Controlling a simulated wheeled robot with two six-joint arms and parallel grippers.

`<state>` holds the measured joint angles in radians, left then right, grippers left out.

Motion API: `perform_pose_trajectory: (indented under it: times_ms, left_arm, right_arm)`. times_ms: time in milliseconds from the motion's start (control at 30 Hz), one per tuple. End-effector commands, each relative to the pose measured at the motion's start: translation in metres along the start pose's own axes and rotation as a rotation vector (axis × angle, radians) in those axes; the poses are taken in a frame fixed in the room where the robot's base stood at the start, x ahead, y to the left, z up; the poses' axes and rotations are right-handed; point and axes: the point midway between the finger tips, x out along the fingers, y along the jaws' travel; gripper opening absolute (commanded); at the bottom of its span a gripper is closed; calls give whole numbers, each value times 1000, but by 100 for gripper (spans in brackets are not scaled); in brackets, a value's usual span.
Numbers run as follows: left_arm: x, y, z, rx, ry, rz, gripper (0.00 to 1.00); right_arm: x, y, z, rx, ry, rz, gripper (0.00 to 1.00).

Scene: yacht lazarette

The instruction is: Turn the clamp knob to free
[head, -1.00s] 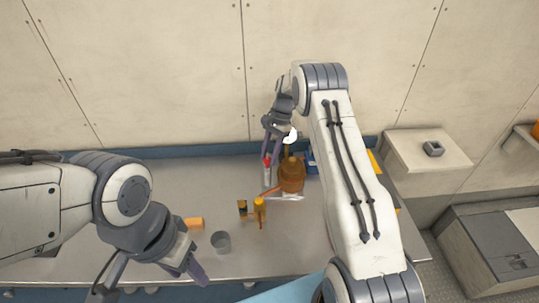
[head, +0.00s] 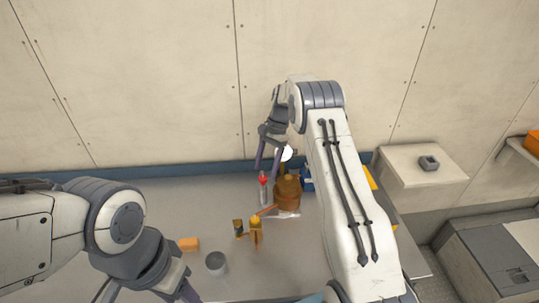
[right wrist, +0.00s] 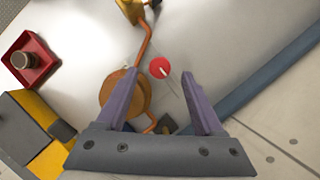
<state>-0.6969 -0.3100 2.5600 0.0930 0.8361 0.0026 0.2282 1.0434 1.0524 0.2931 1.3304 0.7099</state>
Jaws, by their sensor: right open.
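A round red knob (head: 263,178) with a pale mark across its top stands on a slim, pale body on the bench; I take it for the clamp knob. In the right wrist view the knob (right wrist: 160,68) shows between my fingers' tips. My right gripper (head: 268,173) is open and empty, pointing down close above the knob; I cannot tell the exact gap. The right wrist view shows its two purple fingers (right wrist: 161,76) apart. My left gripper (head: 148,293) is low at the bottom left, its fingers spread and partly cut off by the frame.
A brown round pot (head: 287,193) stands right beside the knob, with an orange bar (right wrist: 147,40) near it. A yellow fitting (head: 256,228), an orange block (head: 189,244) and a grey cup (head: 216,262) are nearer. A wall closes the back. The bench's left part is clear.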

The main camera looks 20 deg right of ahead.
Motion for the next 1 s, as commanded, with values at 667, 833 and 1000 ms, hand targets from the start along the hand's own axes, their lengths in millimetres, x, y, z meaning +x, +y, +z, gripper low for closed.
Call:
perform_pose_trajectory:
  times_ms: [667, 833, 1000]
  left_arm:
    - [17, -1, 1, 1, 0, 0, 50]
    - [17, -1, 1, 1, 0, 0, 50]
    - [17, -1, 1, 1, 0, 0, 50]
  right_arm:
    - [-80, 0, 0, 0, 0, 1, 69]
    - [-80, 0, 0, 0, 0, 1, 69]
    - [-80, 0, 0, 0, 0, 0, 69]
